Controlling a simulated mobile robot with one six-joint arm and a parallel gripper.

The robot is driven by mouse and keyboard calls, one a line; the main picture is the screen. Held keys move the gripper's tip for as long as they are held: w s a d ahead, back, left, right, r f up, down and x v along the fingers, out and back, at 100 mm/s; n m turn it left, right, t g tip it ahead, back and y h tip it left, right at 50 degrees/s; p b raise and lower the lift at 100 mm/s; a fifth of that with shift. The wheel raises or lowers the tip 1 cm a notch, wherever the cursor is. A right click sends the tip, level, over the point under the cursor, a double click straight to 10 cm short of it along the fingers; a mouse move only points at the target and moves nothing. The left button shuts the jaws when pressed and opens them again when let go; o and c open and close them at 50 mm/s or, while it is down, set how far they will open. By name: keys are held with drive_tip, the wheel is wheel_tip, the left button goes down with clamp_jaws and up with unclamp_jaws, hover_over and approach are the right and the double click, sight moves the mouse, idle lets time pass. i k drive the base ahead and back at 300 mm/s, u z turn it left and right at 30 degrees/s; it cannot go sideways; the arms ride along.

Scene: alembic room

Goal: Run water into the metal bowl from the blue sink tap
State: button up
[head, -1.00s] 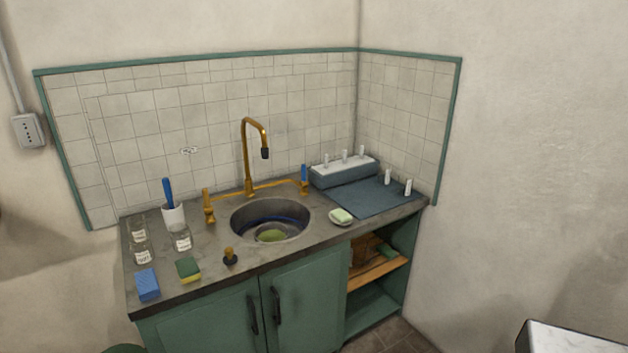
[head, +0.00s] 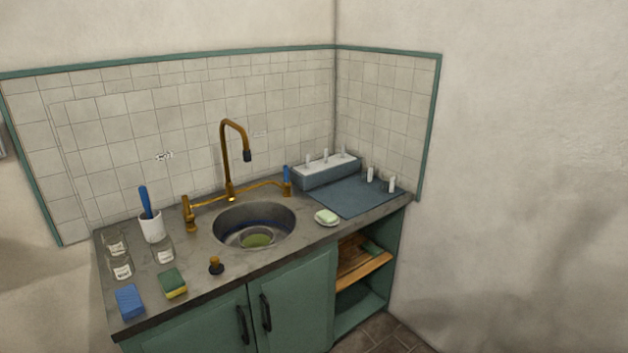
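The brass tap (head: 232,150) stands behind the round metal sink (head: 225,223), its curved spout ending in a dark nozzle above the basin. A blue upright handle (head: 286,174) is at the right end of its brass pipe. The left end has a plain brass handle (head: 188,207). No water shows under the nozzle. A dark blue band and a rounded green thing (head: 257,241) show inside the sink; I cannot tell what they are. I cannot make out a separate metal bowl. My gripper is not in view.
The grey counter (head: 200,252) holds a white cup with a blue brush (head: 151,229), glass jars (head: 122,265), sponges (head: 128,301), a stopper (head: 215,265) and a soap dish (head: 327,217). A blue drying mat (head: 358,197) lies right. Green cupboard doors (head: 290,300) are shut beside open shelves (head: 365,268).

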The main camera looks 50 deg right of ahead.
sight(287, 183)
drive_tip(key=z, duration=4.75)
drive_tip(key=i, duration=0.1)
drive_tip(key=u, duration=3.4)
drive_tip(key=k, duration=0.9)
drive_tip(key=u, duration=0.2)
drive_tip(key=i, duration=0.8)
drive_tip(key=z, duration=0.05)
